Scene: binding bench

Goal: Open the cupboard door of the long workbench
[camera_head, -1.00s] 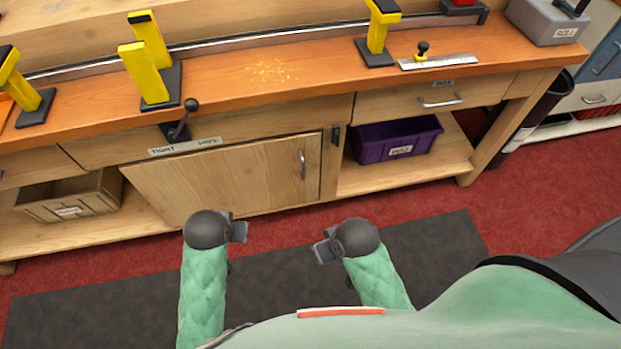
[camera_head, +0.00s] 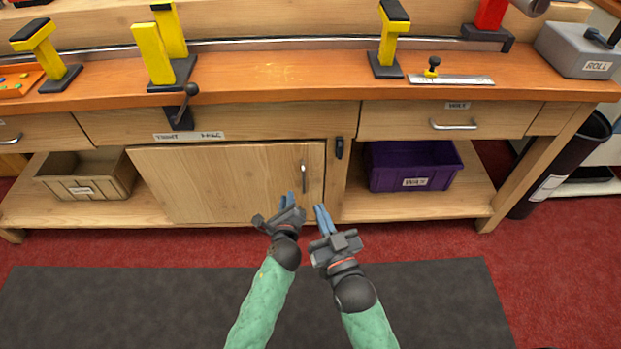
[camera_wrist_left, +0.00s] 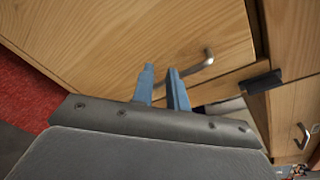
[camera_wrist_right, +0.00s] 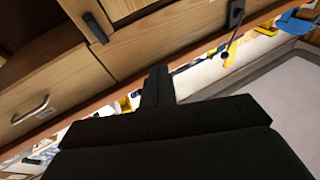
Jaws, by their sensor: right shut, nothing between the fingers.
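The wooden cupboard door (camera_head: 225,185) sits under the long workbench (camera_head: 270,85) and looks closed in the head view. Its upright metal handle (camera_head: 304,176) is near the door's right edge. My left gripper (camera_head: 287,200) is just below and left of the handle, its two fingers slightly apart and empty. My right gripper (camera_head: 322,213) is shut and empty, below and right of the handle.
A black catch (camera_head: 339,148) is on the post right of the door. A purple bin (camera_head: 412,165) stands on the right shelf and a tan bin (camera_head: 85,175) on the left. A lever (camera_head: 187,95) hangs at the bench front. A dark mat (camera_head: 140,300) covers clear floor.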

